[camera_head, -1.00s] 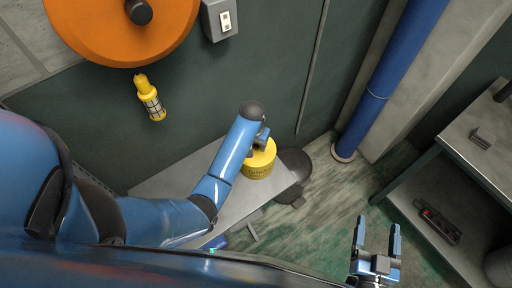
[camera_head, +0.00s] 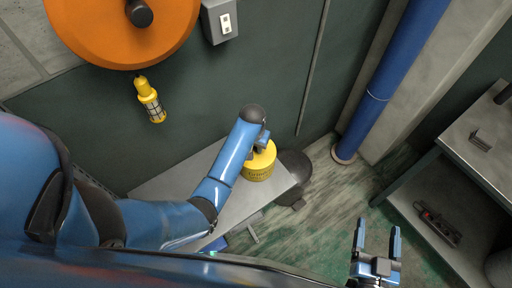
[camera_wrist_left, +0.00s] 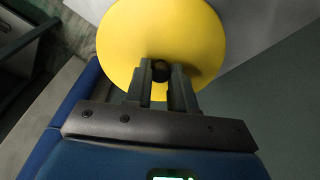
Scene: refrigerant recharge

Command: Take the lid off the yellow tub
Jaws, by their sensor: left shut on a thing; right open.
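The yellow tub (camera_head: 258,172) stands upright on a grey bench, with dark lettering round its side. Its round yellow lid (camera_wrist_left: 190,32) fills the upper middle of the left wrist view and has a dark knob (camera_wrist_left: 161,71) on top. My left gripper (camera_wrist_left: 161,76) is over the lid, its two fingers shut on the knob. In the head view my left arm's wrist hides part of the tub's top, and I cannot tell whether the lid is seated or raised. My right gripper (camera_head: 376,240) is open and empty at the lower right, away from the tub.
The grey bench (camera_head: 228,213) has bare room left of the tub, with small items at its front edge. A dark round object (camera_head: 294,168) is beside the bench. A metal shelf unit (camera_head: 440,200) stands right. A yellow lamp (camera_head: 150,100) hangs on the wall.

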